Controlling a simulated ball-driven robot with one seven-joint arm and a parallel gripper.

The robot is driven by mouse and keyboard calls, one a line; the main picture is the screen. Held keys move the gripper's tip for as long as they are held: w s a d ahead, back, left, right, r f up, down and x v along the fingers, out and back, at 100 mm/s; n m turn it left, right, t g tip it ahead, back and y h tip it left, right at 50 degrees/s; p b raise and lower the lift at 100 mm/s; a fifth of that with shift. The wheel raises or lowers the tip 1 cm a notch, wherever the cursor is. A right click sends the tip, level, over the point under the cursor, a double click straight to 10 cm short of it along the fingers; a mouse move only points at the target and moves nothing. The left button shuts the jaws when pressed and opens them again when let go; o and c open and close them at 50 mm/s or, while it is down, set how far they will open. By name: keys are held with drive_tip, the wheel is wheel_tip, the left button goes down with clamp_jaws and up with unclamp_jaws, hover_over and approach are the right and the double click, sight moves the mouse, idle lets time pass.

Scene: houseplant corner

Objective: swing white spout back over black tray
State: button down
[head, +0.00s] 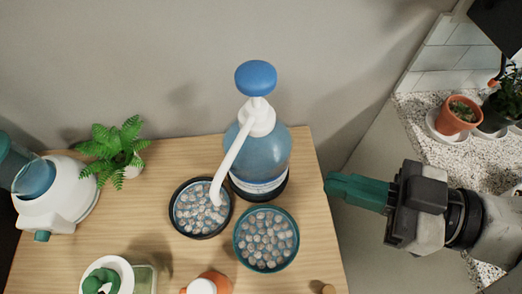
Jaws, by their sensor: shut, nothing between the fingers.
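The white spout (230,160) comes from the neck of a blue water bottle with a blue pump top (256,78). It slants down to the left, and its tip appears over the right part of the black tray (177,224), which holds grey pebbles. A teal tray (240,262), also with pebbles, sits to the right and nearer. My gripper (332,188) is at the right, beyond the table's right edge in the picture. Its green fingers are shut and empty, pointing left, apart from the spout and bottle.
A potted fern (113,150) and a white appliance (60,205) stand at the left of the wooden table (300,215). A green-topped container (105,278) and an orange bottle (210,284) are at the front. A terracotta pot (457,116) stands on the speckled counter at the right.

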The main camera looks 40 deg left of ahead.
drive_tip(key=p+x, duration=0.1)
drive_tip(key=x, duration=1.2)
